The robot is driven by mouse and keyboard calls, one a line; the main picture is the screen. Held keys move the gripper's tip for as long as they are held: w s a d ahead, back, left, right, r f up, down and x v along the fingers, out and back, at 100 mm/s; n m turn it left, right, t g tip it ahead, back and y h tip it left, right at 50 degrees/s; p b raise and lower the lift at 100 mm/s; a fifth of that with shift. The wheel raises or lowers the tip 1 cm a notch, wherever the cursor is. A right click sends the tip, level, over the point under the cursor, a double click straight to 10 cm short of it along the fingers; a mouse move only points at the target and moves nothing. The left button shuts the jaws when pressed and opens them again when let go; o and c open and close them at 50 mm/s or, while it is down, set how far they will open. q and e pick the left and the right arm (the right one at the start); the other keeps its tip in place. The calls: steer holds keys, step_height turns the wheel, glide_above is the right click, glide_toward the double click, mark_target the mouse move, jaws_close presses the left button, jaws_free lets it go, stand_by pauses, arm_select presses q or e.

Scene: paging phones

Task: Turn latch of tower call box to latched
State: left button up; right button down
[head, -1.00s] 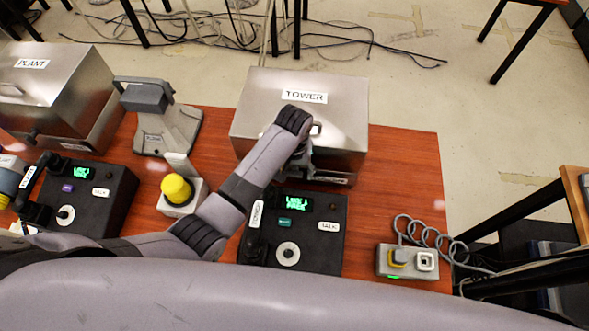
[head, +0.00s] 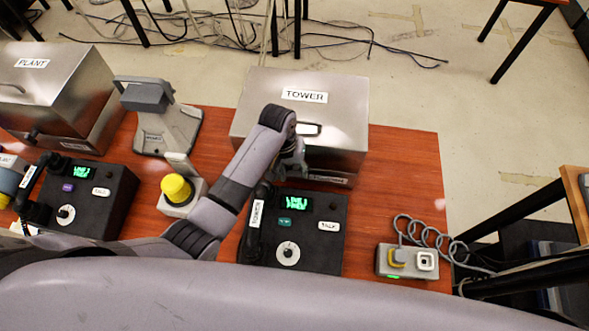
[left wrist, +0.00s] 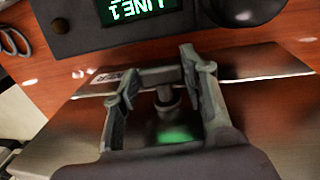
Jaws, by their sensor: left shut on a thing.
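The tower call box (head: 345,110) is a steel box with a sloped lid marked TOWER, at the back middle of the red-brown table. Its latch (left wrist: 166,97), a small grey piece on a short stem, shows between the fingers in the left wrist view. My left gripper (head: 293,170) is at the box's front face, left of its middle. In the left wrist view my left gripper (left wrist: 160,75) is shut on the latch, one finger on each side. In the head view the arm and gripper hide the latch. My right gripper is not in view.
A black phone unit (head: 318,235) with a green display and dial sits in front of the box. The plant box (head: 85,85), a grey stand (head: 165,130), a yellow-topped button (head: 177,189) and another phone unit are on the left. A small grey switch box (head: 405,262) lies front right.

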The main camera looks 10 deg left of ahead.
arm_select(q)
steer(key=shift+a+h, duration=0.15)
steer(key=shift+h, duration=0.45)
steer(key=o, duration=1.2)
steer(key=shift+c, duration=0.2)
steer(key=v, duration=1.2)
